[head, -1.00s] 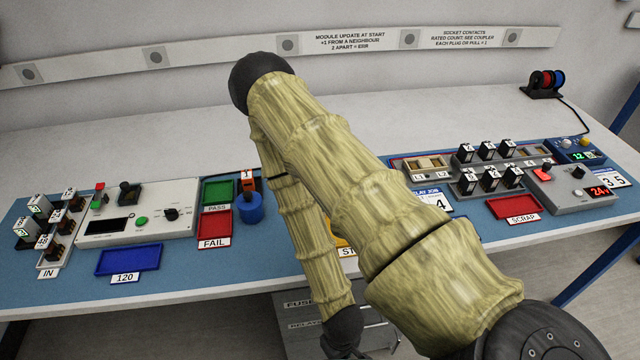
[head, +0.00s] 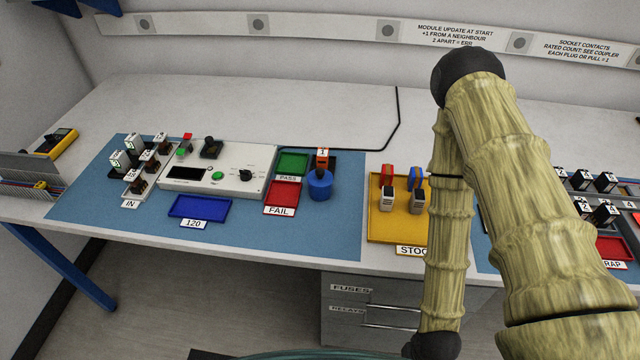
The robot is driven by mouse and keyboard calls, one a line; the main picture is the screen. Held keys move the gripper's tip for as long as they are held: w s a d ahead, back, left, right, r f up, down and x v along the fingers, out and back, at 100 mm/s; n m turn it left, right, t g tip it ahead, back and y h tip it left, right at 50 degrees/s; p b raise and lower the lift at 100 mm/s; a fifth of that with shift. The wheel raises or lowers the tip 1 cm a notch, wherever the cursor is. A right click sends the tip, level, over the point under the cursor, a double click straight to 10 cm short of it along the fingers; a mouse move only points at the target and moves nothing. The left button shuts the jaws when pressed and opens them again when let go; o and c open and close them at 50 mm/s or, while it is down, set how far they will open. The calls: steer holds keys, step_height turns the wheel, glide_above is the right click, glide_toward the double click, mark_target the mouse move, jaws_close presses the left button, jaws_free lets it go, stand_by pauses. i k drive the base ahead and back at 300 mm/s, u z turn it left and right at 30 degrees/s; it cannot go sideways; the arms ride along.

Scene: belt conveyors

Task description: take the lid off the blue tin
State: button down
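The blue tin (head: 320,186) is a small round blue cylinder standing on the blue mat, right of the red FAIL tray. A small darker knob shows on its top, so its lid appears to be on. An orange piece marked 1 (head: 322,158) stands right behind it. My arm, in a tan ribbed sleeve, crosses the right side of the head view and bends down to a dark joint at the bottom edge. My gripper is out of the picture, and nothing is seen touching the tin.
The green PASS tray (head: 292,164), red FAIL tray (head: 283,194) and grey tester (head: 215,172) lie left of the tin. A yellow STOCK tray (head: 385,228) with coloured modules lies to its right. A black cable (head: 398,120) runs behind. The blue mat's front is clear.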

mark_target(319, 178)
steer(key=u, duration=1.85)
steer(key=k, duration=0.8)
steer(key=z, duration=0.95)
